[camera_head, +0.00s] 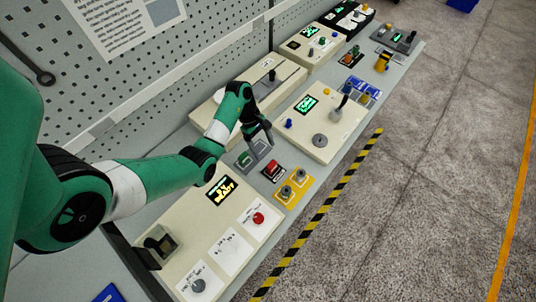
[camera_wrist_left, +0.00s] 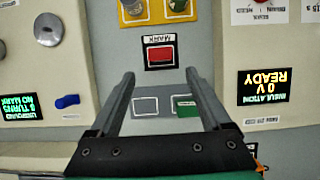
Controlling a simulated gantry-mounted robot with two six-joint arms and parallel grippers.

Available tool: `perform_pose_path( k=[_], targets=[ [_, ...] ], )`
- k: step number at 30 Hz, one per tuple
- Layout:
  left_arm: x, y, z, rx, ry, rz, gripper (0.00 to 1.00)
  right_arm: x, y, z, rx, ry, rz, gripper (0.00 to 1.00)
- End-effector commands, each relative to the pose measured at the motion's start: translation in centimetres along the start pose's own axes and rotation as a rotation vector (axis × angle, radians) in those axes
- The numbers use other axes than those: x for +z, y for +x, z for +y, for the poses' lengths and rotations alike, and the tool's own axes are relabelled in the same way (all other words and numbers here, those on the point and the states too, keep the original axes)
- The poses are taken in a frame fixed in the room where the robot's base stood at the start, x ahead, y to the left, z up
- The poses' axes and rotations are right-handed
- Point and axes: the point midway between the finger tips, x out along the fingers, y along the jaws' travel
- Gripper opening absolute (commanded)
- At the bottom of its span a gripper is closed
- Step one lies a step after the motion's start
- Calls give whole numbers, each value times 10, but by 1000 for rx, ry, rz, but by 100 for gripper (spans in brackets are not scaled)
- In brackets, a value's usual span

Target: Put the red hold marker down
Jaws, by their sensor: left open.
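A red block, which looks like the red hold marker (camera_head: 273,169), sits on a small black-edged plate on the bench. In the left wrist view the red marker (camera_wrist_left: 160,54) lies on this plate, beside an upside-down "MARK" label (camera_wrist_left: 160,38). My left gripper (camera_head: 264,138) is open and empty above a grey two-place holder (camera_head: 243,161). In the left wrist view its fingers (camera_wrist_left: 158,78) are spread apart, with the red marker beyond their tips. The holder (camera_wrist_left: 160,121) shows between the fingers, one place grey and the other green. My right gripper is not in view.
A yellow plate (camera_head: 283,197) with two metal knobs stands beside the red marker. A cream panel with a red knob (camera_head: 258,218) and one with a joystick (camera_head: 343,102) flank this spot. A perforated wall (camera_head: 205,45) runs behind; striped tape (camera_head: 330,205) marks the front edge.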

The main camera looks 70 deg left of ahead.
Motion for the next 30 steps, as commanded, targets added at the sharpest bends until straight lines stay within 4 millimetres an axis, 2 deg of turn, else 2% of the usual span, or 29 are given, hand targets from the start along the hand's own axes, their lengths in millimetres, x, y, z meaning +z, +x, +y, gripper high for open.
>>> perform_pose_path(
  k=[3,14,17,20,23,24,25,26,27,29,30],
  targets=[
    [0,-9,0,1,1,0,81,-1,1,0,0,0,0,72],
    [0,-10,0,1,1,0,81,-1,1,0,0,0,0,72],
    [12,-13,14,52,12,-22,81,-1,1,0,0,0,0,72],
    [52,-29,53,211,39,-110,81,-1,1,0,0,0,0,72],
    [128,-69,104,442,65,-306,81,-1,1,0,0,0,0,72],
    [166,-94,119,532,71,-416,81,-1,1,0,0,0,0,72],
    [194,-114,128,592,71,-509,81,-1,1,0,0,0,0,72],
    [222,-136,134,644,71,-607,81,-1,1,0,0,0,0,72],
    [258,-168,136,701,66,-747,81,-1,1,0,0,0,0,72],
    [307,-220,131,755,53,-975,81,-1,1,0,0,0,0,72],
    [337,-257,122,768,38,-1140,81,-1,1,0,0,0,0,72]
  ],
)
